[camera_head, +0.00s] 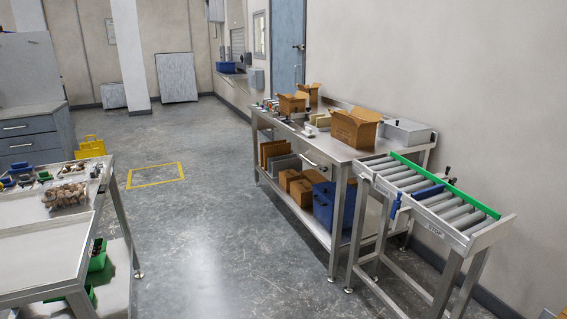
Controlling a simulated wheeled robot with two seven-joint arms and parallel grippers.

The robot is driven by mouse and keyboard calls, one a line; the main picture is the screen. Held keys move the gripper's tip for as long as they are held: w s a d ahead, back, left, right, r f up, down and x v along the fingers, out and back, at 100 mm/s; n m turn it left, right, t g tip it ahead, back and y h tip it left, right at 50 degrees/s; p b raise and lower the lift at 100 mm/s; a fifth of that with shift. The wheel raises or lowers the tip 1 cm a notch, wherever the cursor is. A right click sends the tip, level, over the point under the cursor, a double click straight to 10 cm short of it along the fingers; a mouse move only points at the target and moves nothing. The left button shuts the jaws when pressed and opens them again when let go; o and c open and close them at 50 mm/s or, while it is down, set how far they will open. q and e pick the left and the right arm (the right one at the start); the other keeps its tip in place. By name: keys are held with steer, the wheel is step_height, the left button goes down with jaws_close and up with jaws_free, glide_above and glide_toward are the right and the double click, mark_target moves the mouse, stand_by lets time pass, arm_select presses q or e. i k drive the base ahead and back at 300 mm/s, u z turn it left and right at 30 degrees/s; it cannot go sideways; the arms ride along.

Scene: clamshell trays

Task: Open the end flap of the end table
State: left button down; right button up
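The small roller table (357,186), which I take to be the end table, stands at the right against the wall. Its top holds several metal rollers (448,207). A green rail (446,186) runs along the wall side. A blue bar lies across the rollers, with a blue handle (396,206) at the front edge. Neither of my grippers is in view.
A steel workbench (340,150) with open cardboard boxes (356,127) adjoins the roller table's far end. A blue crate (334,210) sits on its lower shelf. Another metal table (40,262) stands at left. The grey floor (215,230) between them is clear.

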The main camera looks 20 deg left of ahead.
mark_target(101, 189)
steer(key=u, duration=1.2)
steer(key=i, duration=1.15)
steer(key=z, duration=0.7)
steer(key=i, duration=1.65)
steer(key=u, duration=3.25)
steer(key=i, duration=0.5)
steer(key=z, duration=0.05)
